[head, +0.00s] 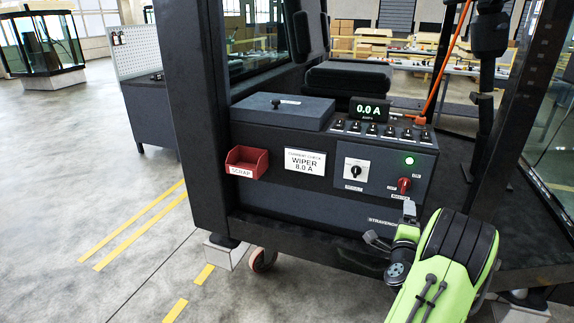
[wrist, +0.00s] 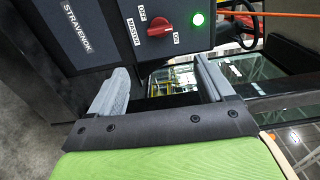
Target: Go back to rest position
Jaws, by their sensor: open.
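My gripper (wrist: 160,88) is open and empty in the wrist view, its two grey fingers apart below the console's front panel. In the head view my green and black arm (head: 452,258) stands at the lower right, in front of the cab's lower frame. The console (head: 280,190) carries a red master switch (head: 404,185), which also shows in the wrist view (wrist: 160,30). A green lamp (head: 409,161) beside it is lit. The fingers do not touch the switch.
A lidded grey box (head: 282,112), an ammeter display (head: 370,109) reading 0.0 A and a row of small switches (head: 375,130) top the console. A red scrap bin (head: 247,161) hangs on its front. A dark cab post (head: 188,110) stands left. The floor (head: 80,180) at left is open.

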